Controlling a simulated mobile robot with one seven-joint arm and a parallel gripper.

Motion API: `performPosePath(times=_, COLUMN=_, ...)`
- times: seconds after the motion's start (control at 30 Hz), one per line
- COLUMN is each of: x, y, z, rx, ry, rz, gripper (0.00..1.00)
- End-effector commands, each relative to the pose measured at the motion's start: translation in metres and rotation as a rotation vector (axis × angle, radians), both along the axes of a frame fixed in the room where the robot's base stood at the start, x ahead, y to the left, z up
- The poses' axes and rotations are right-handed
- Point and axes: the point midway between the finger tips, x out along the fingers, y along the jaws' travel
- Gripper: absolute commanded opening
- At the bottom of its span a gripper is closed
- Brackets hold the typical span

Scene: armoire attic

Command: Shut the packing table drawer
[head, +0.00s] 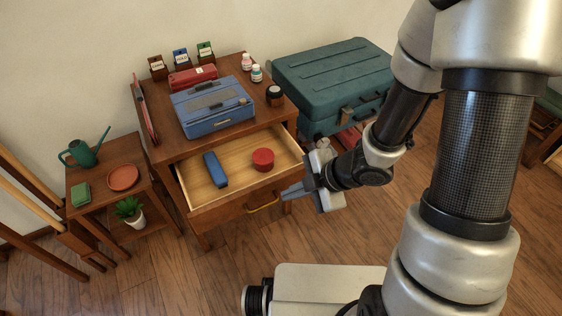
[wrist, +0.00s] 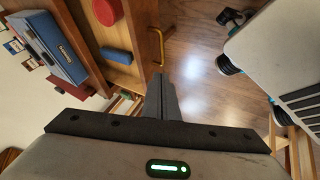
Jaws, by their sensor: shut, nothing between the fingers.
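The packing table (head: 159,149) is a brown wooden table against the wall. Its drawer (head: 241,188) is pulled out, with a light wood inside and a brass handle (head: 263,204) on its front. The drawer holds a blue case (head: 215,170) and a round red tin (head: 263,159). My gripper (head: 284,192) is shut and empty, close to the right end of the drawer front. In the wrist view my shut fingers (wrist: 162,88) point toward the drawer front, near the brass handle (wrist: 158,45). I cannot tell whether they touch the drawer.
A blue toolbox (head: 213,107), a red box (head: 193,77) and small bottles stand on the tabletop. A big teal case (head: 333,80) stands to the right. A side shelf (head: 104,172) with a watering can (head: 84,150) and a plant is on the left.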

Motion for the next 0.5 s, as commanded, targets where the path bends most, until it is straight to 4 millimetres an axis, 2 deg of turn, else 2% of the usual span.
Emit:
performPosePath(times=0.17, x=-0.001, y=0.012, z=-0.016, rx=0.011, ry=0.004, rz=0.021, gripper=0.0)
performPosePath(times=0.5, x=0.013, y=0.051, z=-0.074, rx=0.009, ry=0.005, rz=0.019, gripper=0.0)
